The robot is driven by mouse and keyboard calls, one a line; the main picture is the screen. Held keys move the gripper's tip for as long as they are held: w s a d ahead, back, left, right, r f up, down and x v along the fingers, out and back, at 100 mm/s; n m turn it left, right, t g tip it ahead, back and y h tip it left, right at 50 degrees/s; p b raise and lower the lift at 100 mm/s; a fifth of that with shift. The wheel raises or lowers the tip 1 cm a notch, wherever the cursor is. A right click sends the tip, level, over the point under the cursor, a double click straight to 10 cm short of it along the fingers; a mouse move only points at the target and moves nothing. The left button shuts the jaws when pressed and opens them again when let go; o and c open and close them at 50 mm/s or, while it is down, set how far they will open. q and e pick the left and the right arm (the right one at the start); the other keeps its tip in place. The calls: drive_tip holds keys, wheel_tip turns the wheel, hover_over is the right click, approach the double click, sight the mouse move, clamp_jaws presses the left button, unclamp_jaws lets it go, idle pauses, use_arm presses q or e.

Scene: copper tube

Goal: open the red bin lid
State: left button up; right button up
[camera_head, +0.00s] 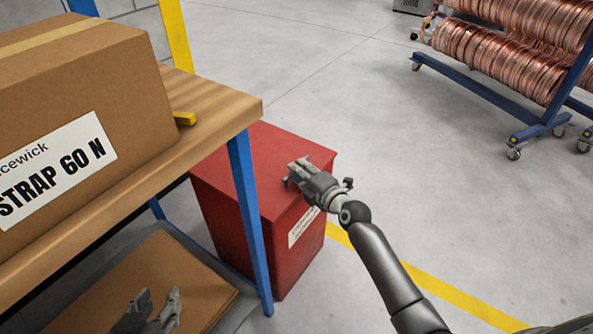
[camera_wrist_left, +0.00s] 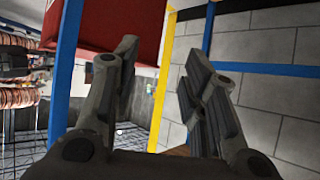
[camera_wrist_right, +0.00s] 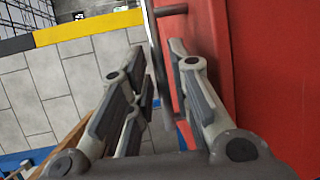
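The red bin (camera_head: 225,215) stands on the floor beside the workbench, and its flat lid (camera_head: 275,145) is down. My right gripper (camera_head: 296,170) is over the lid near its front right edge. In the right wrist view, a dark bar handle (camera_wrist_right: 156,50) stands off the red surface (camera_wrist_right: 270,70) and runs between the parted fingers of my right gripper (camera_wrist_right: 158,55). I cannot tell whether they touch it. My left gripper (camera_head: 157,305) is open and empty, low at the left; its spread fingers also show in the left wrist view (camera_wrist_left: 162,55).
A wooden workbench (camera_head: 215,115) with a blue leg (camera_head: 247,220) partly covers the bin. A large cardboard box (camera_head: 90,100) sits on it. A lower shelf holds cardboard (camera_head: 190,265) near my left gripper. A copper coil rack (camera_head: 495,65) stands at the back right. The middle floor is clear.

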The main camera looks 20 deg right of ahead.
use_arm(q)
drive_tip(key=shift+w+d+r+t+h, duration=0.15)
drive_tip(key=shift+w+d+r+t, duration=0.1)
drive_tip(key=shift+w+r+t, duration=0.3)
drive_tip(key=shift+w+d+r+t+h, duration=0.15)
drive_tip(key=shift+w+d+r+t, duration=0.15)
drive_tip(key=shift+r, duration=0.35)
use_arm(e)
drive_tip(key=shift+x, duration=1.1)
use_arm(q)
drive_tip(key=shift+a, duration=0.1)
use_arm(e)
clamp_jaws()
